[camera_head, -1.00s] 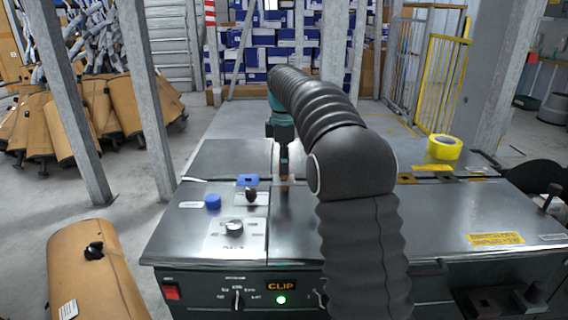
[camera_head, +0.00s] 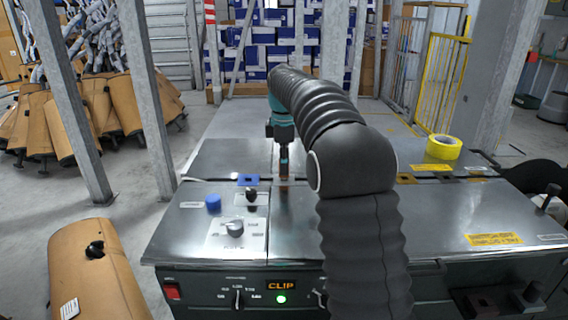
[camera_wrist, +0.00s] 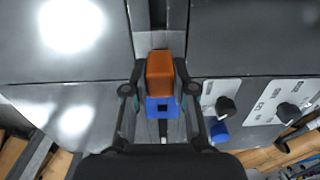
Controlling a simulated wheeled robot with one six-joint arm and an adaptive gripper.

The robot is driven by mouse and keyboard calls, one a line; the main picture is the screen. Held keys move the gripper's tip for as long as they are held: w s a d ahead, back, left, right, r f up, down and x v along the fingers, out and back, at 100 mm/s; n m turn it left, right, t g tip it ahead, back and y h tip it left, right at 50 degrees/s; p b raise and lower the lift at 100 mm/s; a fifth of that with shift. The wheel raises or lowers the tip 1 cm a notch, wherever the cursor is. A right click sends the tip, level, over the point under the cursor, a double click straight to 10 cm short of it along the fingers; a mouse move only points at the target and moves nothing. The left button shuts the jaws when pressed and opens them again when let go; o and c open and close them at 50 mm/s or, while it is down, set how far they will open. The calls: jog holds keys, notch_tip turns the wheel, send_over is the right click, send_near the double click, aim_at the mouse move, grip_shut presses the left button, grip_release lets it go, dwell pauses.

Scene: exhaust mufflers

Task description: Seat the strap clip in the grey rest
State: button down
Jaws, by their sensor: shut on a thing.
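My gripper (camera_wrist: 160,84) is shut on an orange block, which I take to be the strap clip (camera_wrist: 160,68). In the head view, my gripper (camera_head: 284,165) points down over the seam strip of the bench, left of my forearm. The clip's lower end (camera_head: 284,178) shows there as a small brownish patch close to the bench top. I cannot tell whether it touches anything. A blue block with a dark square hole (camera_wrist: 162,106) lies just below the clip in the wrist view. I cannot make out the grey rest clearly; the clip and gripper cover that spot.
A knob panel (camera_head: 236,236) and a blue cap (camera_head: 213,202) lie nearer. A yellow tape roll (camera_head: 443,147) and a brown block (camera_head: 405,179) are to the right. The CLIP sign (camera_head: 281,286) is lit.

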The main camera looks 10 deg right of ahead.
jog(key=shift+f, duration=0.4)
jog(key=c, duration=0.9)
grip_release()
jog(key=shift+o, duration=0.2)
jog(key=shift+r, duration=0.1)
notch_tip(320, 180, up, 10)
jog(key=shift+r, duration=0.9)
